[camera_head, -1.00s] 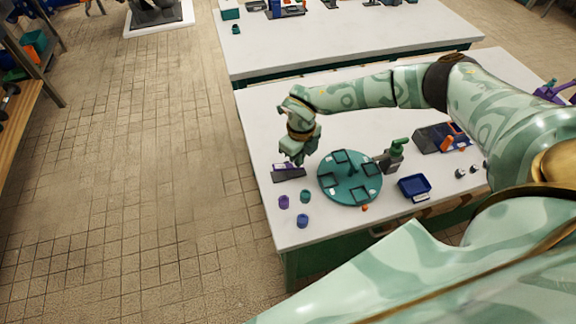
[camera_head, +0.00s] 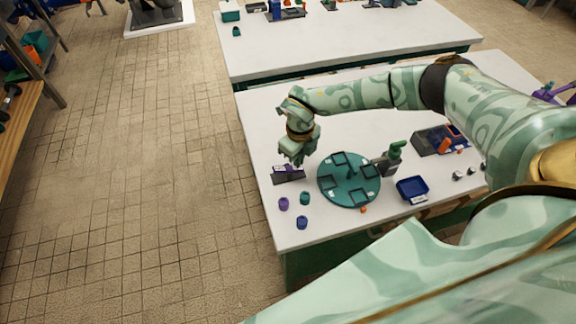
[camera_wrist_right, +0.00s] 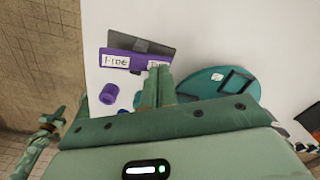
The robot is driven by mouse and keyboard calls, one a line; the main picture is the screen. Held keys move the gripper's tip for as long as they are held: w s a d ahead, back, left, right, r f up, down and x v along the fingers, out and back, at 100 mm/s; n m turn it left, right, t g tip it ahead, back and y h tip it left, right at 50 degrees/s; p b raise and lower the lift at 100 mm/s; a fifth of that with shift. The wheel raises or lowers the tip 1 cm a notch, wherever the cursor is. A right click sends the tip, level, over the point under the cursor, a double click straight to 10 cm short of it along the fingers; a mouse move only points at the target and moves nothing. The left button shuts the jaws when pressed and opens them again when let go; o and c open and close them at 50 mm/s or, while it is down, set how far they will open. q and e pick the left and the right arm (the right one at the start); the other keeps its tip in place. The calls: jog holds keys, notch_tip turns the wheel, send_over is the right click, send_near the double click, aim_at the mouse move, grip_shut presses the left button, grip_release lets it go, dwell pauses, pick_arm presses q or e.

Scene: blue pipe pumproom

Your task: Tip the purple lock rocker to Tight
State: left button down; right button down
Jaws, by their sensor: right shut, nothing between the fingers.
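The purple lock rocker (camera_wrist_right: 134,62) sits on a dark grey base (camera_wrist_right: 155,45) in the right wrist view. Its left label reads "Free". Its right label is mostly hidden behind my right gripper's fingers. In the head view the dark base (camera_head: 283,177) lies at the table's left side, with a little purple showing under the gripper. My right gripper (camera_head: 293,163) is shut and empty, pointing down at the rocker. Its fingertips (camera_wrist_right: 158,68) overlap the rocker's right end; I cannot tell if they touch it.
A round teal tray (camera_head: 349,199) with square frames stands just right of the rocker. Purple (camera_head: 283,204), teal (camera_head: 305,198) and blue (camera_head: 302,222) small cups stand in front. A blue bin (camera_head: 412,188) and a green-handled device (camera_head: 393,157) are further right.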

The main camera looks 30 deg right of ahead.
notch_tip(320, 180, up, 8)
jog(key=p, duration=0.6)
jog(key=shift+f, duration=0.25)
